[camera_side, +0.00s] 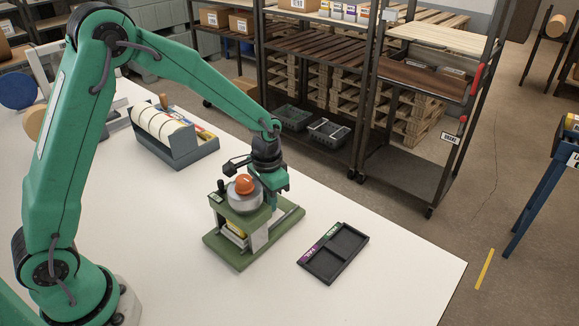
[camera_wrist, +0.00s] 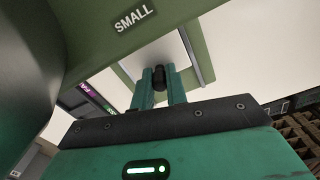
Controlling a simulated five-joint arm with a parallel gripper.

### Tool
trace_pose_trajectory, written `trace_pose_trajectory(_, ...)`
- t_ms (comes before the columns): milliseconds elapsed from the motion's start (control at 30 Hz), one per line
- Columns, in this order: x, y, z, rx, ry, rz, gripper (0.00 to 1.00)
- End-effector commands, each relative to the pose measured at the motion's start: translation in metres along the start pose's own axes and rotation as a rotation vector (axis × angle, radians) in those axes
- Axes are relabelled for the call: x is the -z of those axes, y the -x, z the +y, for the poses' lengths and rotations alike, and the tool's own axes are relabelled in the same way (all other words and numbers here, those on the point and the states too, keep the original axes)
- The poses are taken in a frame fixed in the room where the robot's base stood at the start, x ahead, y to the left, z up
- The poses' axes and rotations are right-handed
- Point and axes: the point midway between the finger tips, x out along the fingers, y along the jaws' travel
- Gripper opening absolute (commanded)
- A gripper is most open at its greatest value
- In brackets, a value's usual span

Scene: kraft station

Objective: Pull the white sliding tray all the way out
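The green stand (camera_side: 226,252) sits on the white table, with a round grey body and an orange ball (camera_side: 245,184) on top. My gripper (camera_side: 268,186) is at its right side; its fingertips are hard to make out there. In the wrist view, the two teal fingers of my gripper (camera_wrist: 162,88) stand on either side of a small black knob (camera_wrist: 158,76) and look closed on it. A pale surface, seemingly the white sliding tray (camera_wrist: 165,54), lies beyond the knob, beside a green panel labelled SMALL. How far the tray is out is hard to tell.
A black two-part tray (camera_side: 345,246) with purple and green labels lies to the right of the stand. A grey rack with white rolls (camera_side: 170,132) stands behind it to the left. The table front and right is clear. Shelving stands beyond.

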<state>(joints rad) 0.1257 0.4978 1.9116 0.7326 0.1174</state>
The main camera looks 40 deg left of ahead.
Motion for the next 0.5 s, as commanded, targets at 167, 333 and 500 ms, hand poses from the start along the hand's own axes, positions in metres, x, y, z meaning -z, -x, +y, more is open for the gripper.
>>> trace_pose_trajectory(167,0.0,0.0,0.0,0.0,0.0,0.0,0.0)
trace_pose_trajectory(333,0.002,0.0,0.0,0.0,0.0,0.001,0.0)
trace_pose_trajectory(500,0.014,0.001,-0.004,0.0,0.0,0.002,0.0)
